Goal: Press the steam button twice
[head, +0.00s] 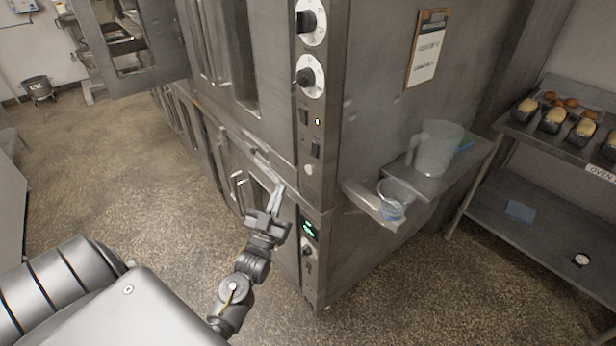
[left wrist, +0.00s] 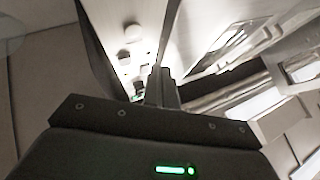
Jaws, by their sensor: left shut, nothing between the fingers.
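The oven's upper control panel (head: 318,140) is a vertical steel strip with two black knobs on white dials, dark rocker switches and a small round pale button (head: 309,170) near its lower end. No label naming the steam button is readable. My left gripper (head: 279,190) is shut and empty, its fingers pointing up, in front of the oven door and a little left of and below the pale button. It looks apart from the button, though the depth is hard to judge. In the left wrist view the shut fingers (left wrist: 165,85) point toward the panel, with knobs (left wrist: 133,33) beyond. My right gripper is out of view.
A lower panel with a green display (head: 310,230) sits right of my left gripper. Oven door handles (head: 240,190) are on its left.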

